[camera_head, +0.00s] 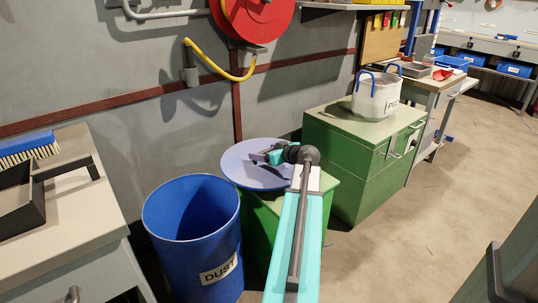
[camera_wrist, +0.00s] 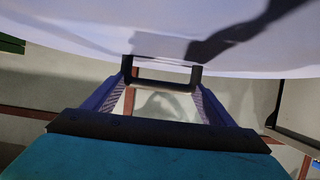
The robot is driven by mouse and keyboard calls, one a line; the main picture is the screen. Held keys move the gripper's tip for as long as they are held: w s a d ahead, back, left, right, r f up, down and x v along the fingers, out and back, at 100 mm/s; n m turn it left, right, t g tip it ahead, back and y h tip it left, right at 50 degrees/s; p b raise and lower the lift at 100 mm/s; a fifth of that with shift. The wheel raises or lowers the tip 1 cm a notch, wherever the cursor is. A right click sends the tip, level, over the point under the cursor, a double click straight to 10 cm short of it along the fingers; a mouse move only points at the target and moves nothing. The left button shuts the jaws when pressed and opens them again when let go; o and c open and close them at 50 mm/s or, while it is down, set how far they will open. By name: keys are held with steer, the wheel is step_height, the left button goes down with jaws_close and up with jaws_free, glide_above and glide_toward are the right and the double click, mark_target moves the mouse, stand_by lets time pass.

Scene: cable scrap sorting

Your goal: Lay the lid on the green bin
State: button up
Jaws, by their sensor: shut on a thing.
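The round, pale lavender lid (camera_head: 238,165) is over the left part of a green box-shaped bin (camera_head: 257,225), behind the blue bin. It overhangs the green bin's left side, and I cannot tell whether it touches the bin's top. My gripper (camera_head: 264,156) is over the lid, at the end of the turquoise arm. In the wrist view, the lid (camera_wrist: 90,30) fills the top, and my gripper (camera_wrist: 160,78) is closed around a dark handle (camera_wrist: 160,86) on it. The green bin's opening is hidden.
A blue bin marked DUST (camera_head: 190,240) stands just left of the green bin. A larger green chest (camera_head: 365,140) with a white bucket (camera_head: 377,95) is to the right. A workbench (camera_head: 70,215) is at left; a red hose reel (camera_head: 252,15) hangs above.

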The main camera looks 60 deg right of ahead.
mark_target(286, 164)
steer(key=shift+w+d+f+b, duration=0.15)
steer(key=shift+w+d, duration=0.15)
steer(key=shift+d, duration=0.55)
steer(key=shift+w+d+b, duration=0.15)
steer(key=shift+w+d, duration=0.2)
steer(key=shift+d, duration=0.55)
steer(key=shift+w+d+f+b, duration=0.15)
steer(key=shift+w+d, duration=0.15)
steer(key=shift+d, duration=0.55)
steer(key=shift+r, duration=0.1)
steer(key=shift+f+b, duration=0.65)
steer(key=shift+f, duration=1.1)
steer(key=o, duration=1.4)
steer(key=shift+f, duration=0.1)
steer(key=p+v, duration=0.2)
steer(key=v, duration=1)
